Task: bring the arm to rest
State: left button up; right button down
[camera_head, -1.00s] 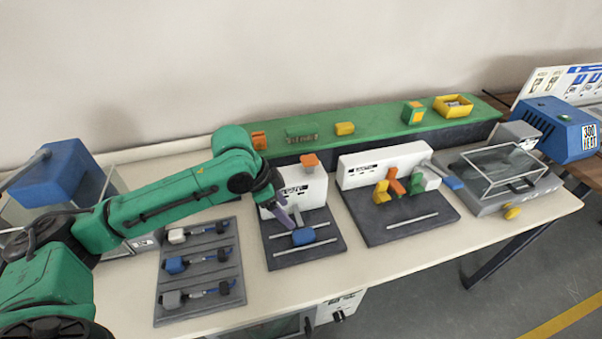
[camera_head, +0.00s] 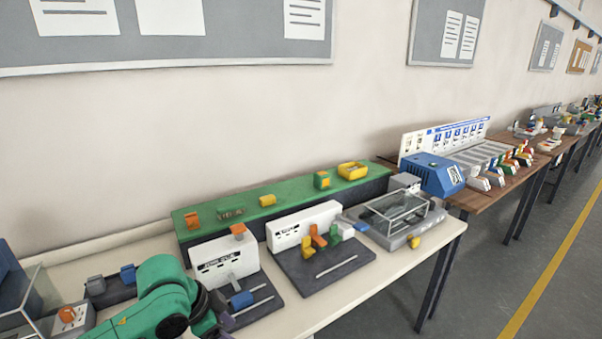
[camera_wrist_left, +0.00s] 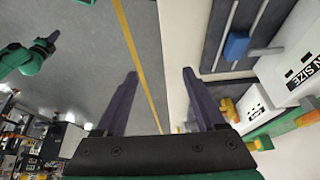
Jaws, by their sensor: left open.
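My green left arm (camera_head: 165,300) comes in at the bottom left of the head view, bent low in front of the table. In that view the gripper is mostly cut off by the bottom edge. In the left wrist view my left gripper (camera_wrist_left: 160,98) is open, with its two dark fingers wide apart and nothing between them. The fingers point over the table's front edge and the grey floor. The blue block (camera_head: 241,300) sits on the dark plate of the nearest station, apart from the fingers; it also shows in the left wrist view (camera_wrist_left: 236,46).
A second station (camera_head: 330,265) and a clear-lidded box (camera_head: 395,218) stand further right on the pale table. A green raised shelf (camera_head: 240,200) carries small orange and yellow pieces. A blue machine (camera_head: 433,174) stands on the wooden table beyond. The floor in front is clear.

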pick_arm(q)
jog(key=s+d+f+n+t, duration=0.1)
jog(key=s+d+f+n, duration=0.1)
jog(key=d+f, duration=0.2)
jog(key=s+a+f+n+y, duration=0.4)
jog(key=s+a+f+n, duration=0.4)
jog(key=s+a, duration=0.45)
notch_tip(320, 180, down, 23)
jog(key=s+g, duration=0.1)
jog(key=s, duration=0.1)
jog(key=s+a+f+g, duration=0.1)
jog(key=s+a+f, duration=0.2)
jog(key=s+f, duration=1)
jog(key=s, duration=0.3)
jog(key=shift+s+a+f+m+g, duration=0.15)
jog(key=shift+s+f+m+g, duration=0.05)
jog(key=shift+f+m+g, duration=0.1)
